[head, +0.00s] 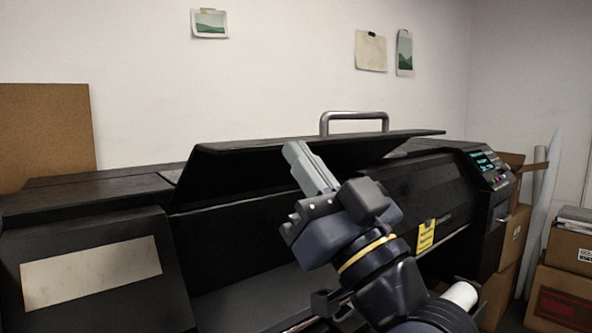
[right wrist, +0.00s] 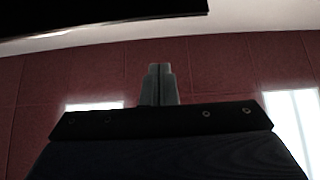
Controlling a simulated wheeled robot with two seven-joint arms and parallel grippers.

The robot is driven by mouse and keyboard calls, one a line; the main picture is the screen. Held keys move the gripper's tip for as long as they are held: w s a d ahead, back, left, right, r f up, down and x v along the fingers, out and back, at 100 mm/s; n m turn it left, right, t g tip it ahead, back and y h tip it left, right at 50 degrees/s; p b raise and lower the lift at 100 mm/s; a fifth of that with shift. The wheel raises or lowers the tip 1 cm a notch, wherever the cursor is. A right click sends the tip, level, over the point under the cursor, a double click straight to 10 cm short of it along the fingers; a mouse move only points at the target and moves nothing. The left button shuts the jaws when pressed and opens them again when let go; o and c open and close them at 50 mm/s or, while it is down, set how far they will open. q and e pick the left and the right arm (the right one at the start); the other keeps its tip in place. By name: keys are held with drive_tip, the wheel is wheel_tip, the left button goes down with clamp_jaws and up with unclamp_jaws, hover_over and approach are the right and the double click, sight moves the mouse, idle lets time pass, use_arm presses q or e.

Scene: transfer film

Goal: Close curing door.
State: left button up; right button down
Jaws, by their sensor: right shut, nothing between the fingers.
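The curing door (head: 255,172) is a black lid with a silver bar handle (head: 354,117) on its top edge. It stands raised and tilted over the black machine, with the dark opening showing beneath it. My right gripper (head: 296,153) is shut and empty, in front of the door's underside and left of the handle in the head view. I cannot tell whether the fingertips touch the door. In the right wrist view the closed fingers (right wrist: 160,72) point up, and a dark edge crosses the upper left. My left gripper is not in view.
The machine's control panel (head: 490,168) with a lit screen is at the right. A yellow tag (head: 426,236) hangs on the front. Cardboard boxes (head: 565,285) stand at the far right, and a brown board (head: 48,135) leans at the left wall.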

sight(270, 148)
drive_tip(key=p+x, duration=0.4)
drive_tip(key=x, duration=0.5)
drive_tip(key=shift+s+d+f, duration=0.1)
drive_tip(key=shift+f, duration=1.05)
drive_tip(key=shift+s+d+f, duration=0.1)
drive_tip(key=shift+f, duration=1.05)
